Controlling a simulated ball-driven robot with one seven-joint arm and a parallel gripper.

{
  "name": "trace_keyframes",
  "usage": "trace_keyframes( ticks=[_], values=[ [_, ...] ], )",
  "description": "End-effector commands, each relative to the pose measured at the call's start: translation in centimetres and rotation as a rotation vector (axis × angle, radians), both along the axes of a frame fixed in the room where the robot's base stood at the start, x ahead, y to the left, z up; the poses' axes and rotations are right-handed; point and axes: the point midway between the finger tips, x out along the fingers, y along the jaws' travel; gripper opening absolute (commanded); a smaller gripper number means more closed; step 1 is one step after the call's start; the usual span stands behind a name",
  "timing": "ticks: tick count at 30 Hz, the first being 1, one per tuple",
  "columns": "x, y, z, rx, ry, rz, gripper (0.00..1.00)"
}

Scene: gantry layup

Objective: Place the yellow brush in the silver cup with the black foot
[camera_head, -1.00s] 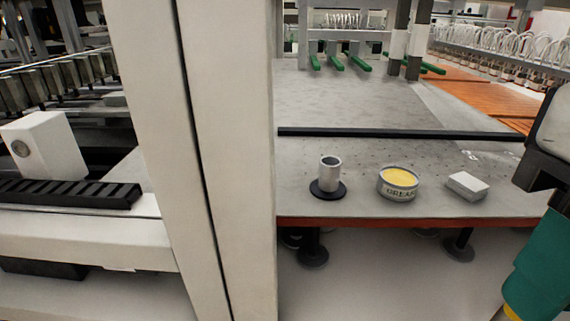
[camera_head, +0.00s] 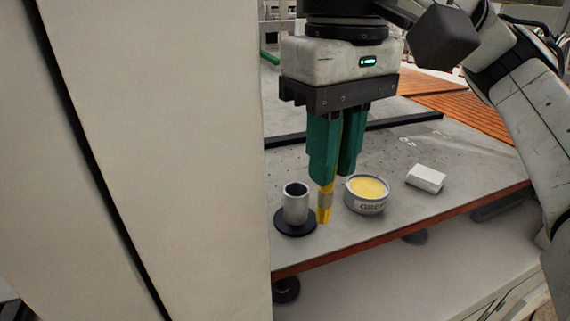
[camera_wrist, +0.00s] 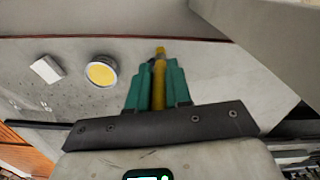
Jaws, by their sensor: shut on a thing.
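The silver cup (camera_head: 296,204) stands upright on its round black foot (camera_head: 293,229) near the table's front edge. My gripper (camera_head: 335,172) has green fingers and is shut on the yellow brush (camera_head: 325,205). The brush points down, its yellow tip just right of the cup and left of the grease tin in the head view. It is outside the cup; its exact height above the table is hard to tell. In the wrist view the brush (camera_wrist: 159,80) lies between the green fingers (camera_wrist: 158,90). The cup is not clearly visible there.
A grease tin (camera_head: 366,206) with yellow contents stands right of the brush. A white block (camera_head: 425,178) lies farther right. A tall pale column (camera_head: 150,150) stands close left of the cup. A black bar (camera_head: 400,128) crosses the table behind.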

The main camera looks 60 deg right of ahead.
Motion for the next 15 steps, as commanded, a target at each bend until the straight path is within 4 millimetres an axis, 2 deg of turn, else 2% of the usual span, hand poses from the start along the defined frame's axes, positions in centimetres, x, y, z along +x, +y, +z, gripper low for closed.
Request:
trace_keyframes(
  ticks=[1,9,11,13,15],
  values=[
    [1.1,-0.7,0.2,0.004,0.002,-0.006,0.00],
    [6.2,-4.1,0.3,0.003,0.001,-0.003,0.00],
    [7.0,-4.7,0.2,0.002,0.002,-0.003,0.00],
    [7.1,-4.8,-1.5,0.000,0.001,0.001,0.00],
    [7.0,-4.8,-2.1,-0.001,0.000,0.001,0.00]
  ],
)
